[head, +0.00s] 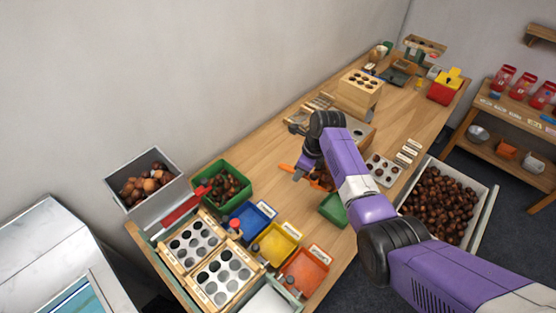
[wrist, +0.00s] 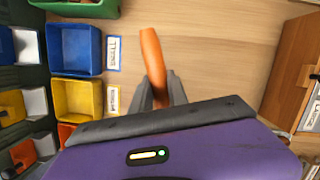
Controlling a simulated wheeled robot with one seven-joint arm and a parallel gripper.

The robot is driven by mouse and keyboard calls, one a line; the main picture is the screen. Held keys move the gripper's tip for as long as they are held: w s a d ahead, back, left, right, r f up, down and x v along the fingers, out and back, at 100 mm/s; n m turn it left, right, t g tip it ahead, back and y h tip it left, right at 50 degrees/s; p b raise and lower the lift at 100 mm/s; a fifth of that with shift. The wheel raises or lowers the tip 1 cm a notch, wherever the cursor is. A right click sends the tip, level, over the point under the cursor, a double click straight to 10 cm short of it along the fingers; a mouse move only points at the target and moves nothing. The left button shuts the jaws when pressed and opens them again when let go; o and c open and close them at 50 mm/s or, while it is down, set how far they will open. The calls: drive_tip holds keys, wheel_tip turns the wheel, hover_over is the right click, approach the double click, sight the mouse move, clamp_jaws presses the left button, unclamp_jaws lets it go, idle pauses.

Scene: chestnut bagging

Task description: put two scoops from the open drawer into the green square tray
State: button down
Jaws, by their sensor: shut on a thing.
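My gripper (head: 302,166) is over the middle of the bench, shut on the orange handle of a scoop (head: 287,168). In the wrist view the handle (wrist: 152,55) stands out between the two dark fingers (wrist: 158,92); the rest of the scoop is hidden. Some reddish-brown pieces show beside the gripper in the head view, but I cannot tell whether they lie in the scoop. A green tray (head: 332,210) sits just in front, partly covered by my arm. A deeper green bin (head: 207,203) holding dark chestnuts stands to the left. The open drawer (head: 487,214), full of chestnuts, is right of my arm.
Blue (head: 245,224), yellow (head: 274,246) and orange (head: 305,271) bins line the bench's front left. A wooden block with holes (head: 352,97) stands behind the gripper. A white tray with round wells (head: 384,169) lies to the right. Bare wood shows between the green bin and gripper.

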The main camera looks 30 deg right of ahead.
sight(316, 172)
drive_tip(key=shift+s+d+f+m, duration=0.3)
drive_tip(key=shift+s+d+f, duration=0.15)
drive_tip(key=shift+s+d, duration=0.15)
drive_tip(key=shift+d+f+t, duration=0.1)
drive_tip(key=shift+d+t, duration=0.1)
drive_tip(key=shift+t, duration=0.1)
drive_tip(key=shift+s+d+f+t+y+b, duration=0.2)
drive_tip(key=shift+s+f+t+y+b, duration=0.1)
drive_tip(key=shift+t+y+b, duration=0.5)
drive_tip(key=shift+b, duration=0.7)
drive_tip(key=r+t+b, duration=0.1)
drive_tip(key=r+t+y+b, duration=0.1)
drive_tip(key=s+b, duration=0.1)
drive_tip(key=shift+s+d+r+t+y, duration=0.1)
drive_tip(key=shift+d+r+t+y, duration=0.2)
drive_tip(key=shift+d+r+t, duration=0.1)
drive_tip(key=r+t+b, duration=0.1)
drive_tip(key=s+r+y+b, duration=0.1)
drive_tip(key=b, duration=0.1)
drive_tip(key=shift+s+d+t, duration=0.15)
drive_tip(key=shift+d+t, duration=0.25)
drive_tip(key=shift+s+d+r+t+y, duration=0.4)
drive_tip(key=shift+s+r+t+y, duration=0.15)
drive_tip(key=shift+r, duration=0.25)
drive_tip(key=shift+s+d+r+t+y+b, duration=0.3)
drive_tip(key=shift+s+d+r+t+y, duration=0.25)
drive_tip(key=shift+s+t, duration=0.2)
drive_tip(key=shift+s+d+r+t+y+b, duration=0.3)
drive_tip(key=shift+s+d+r+t+y, duration=0.15)
drive_tip(key=shift+s+t, duration=0.25)
